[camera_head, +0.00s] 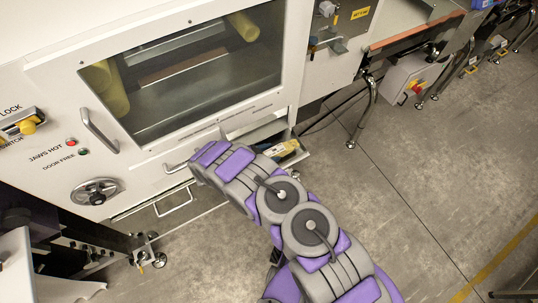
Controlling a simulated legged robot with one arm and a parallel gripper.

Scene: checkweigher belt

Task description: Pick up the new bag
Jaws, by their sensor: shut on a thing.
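My gripper (207,158) is at the end of my purple and grey arm, low in front of the white machine. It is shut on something. Its fingertips point away from the camera, and the wrist hides what they hold. An open drawer (301,156) shows just right of my wrist. A small yellow and pale item (286,149) lies in it, partly behind my arm. I cannot tell whether this is the new bag.
A wire handle (175,203) sticks out below left of my gripper. A belt unit (415,35) stands at upper right. The floor (430,170) at right is clear.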

